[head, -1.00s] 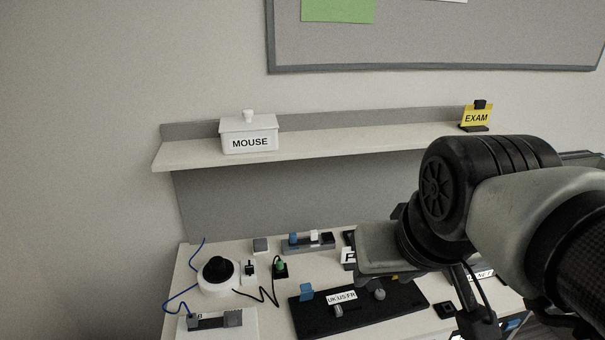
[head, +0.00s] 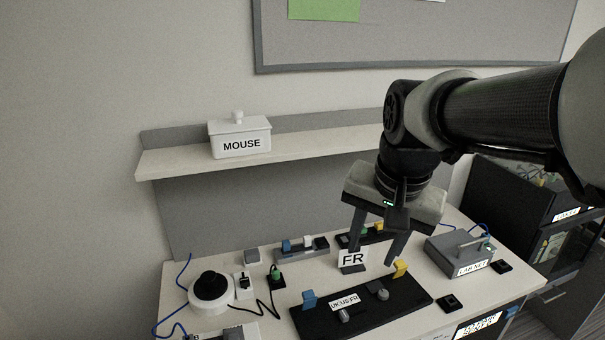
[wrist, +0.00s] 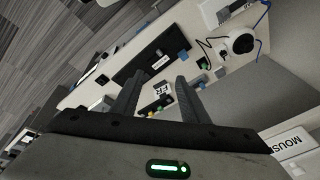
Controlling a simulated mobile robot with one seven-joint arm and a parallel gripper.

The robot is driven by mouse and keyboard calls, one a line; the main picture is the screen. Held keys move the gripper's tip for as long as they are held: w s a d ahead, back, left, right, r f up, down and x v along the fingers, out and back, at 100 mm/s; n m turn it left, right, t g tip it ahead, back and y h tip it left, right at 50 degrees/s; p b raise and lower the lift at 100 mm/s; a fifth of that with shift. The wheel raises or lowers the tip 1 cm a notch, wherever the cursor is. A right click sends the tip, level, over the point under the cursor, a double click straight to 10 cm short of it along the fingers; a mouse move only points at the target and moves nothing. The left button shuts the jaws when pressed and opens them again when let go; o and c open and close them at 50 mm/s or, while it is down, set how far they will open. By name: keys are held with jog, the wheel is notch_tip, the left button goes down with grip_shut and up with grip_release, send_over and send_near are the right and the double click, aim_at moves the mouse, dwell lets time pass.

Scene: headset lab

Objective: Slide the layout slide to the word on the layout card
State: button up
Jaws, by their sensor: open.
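The layout card (head: 352,259) is a small white card reading "FR", standing behind the black keyboard-like board (head: 412,297). The board carries a "UK/US/FR" label (head: 344,301), a grey knob in front of it (head: 345,315) and another grey knob to the right (head: 383,294); I cannot tell for sure which is the layout slide. A blue tab (head: 309,299) and a yellow tab (head: 400,268) stand at its back edge. My gripper (head: 372,264) is open and empty, pointing down above the bench near the card. The wrist view shows its fingers apart (wrist: 158,80).
A white "MOUSE" box (head: 240,138) sits on the shelf. A round black-and-white device (head: 210,290) with a blue cable stands at left, beside a green-topped switch (head: 276,277). A grey "LAB NET" box (head: 460,250) is at right. Small blocks sit in a rack (head: 303,247) behind.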

jog(key=w+f+m+g+b, duration=0.3)
jog(key=w+f+m+b, duration=0.35)
jog(key=w+f, duration=0.85)
jog(key=m+b, duration=0.2)
send_near(344, 314)
jog(key=f, duration=0.8)
jog(key=shift+w+a+f, duration=0.15)
jog(key=shift+w, duration=0.05)
grip_shut()
